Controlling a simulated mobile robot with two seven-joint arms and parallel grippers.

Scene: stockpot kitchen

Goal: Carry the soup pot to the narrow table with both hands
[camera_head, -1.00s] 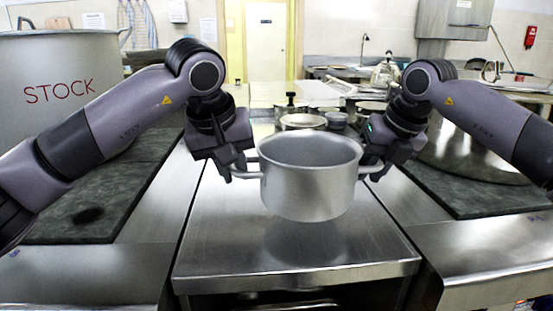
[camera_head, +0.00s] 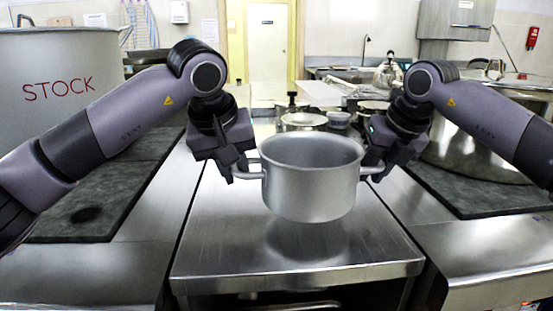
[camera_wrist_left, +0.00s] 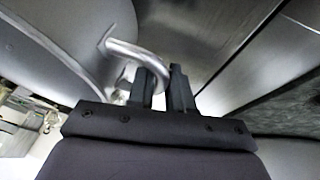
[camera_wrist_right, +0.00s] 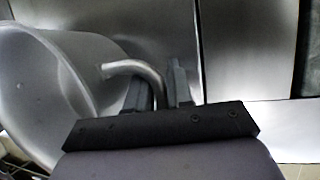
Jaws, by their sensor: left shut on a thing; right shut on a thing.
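The soup pot (camera_head: 309,190) is a plain silver pot with two side handles, upright and apparently empty, in the middle of the head view. It hangs above the narrow steel table (camera_head: 350,256), with a dark reflection below it. My left gripper (camera_head: 238,172) is shut on its left handle, which also shows in the left wrist view (camera_wrist_left: 140,52). My right gripper (camera_head: 375,170) is shut on its right handle, which also shows in the right wrist view (camera_wrist_right: 135,68). The pot's underside is hidden.
A big stockpot marked STOCK (camera_head: 62,80) stands at the left. Dark mats (camera_head: 470,188) lie on the counters on both sides. The table's front part is bare.

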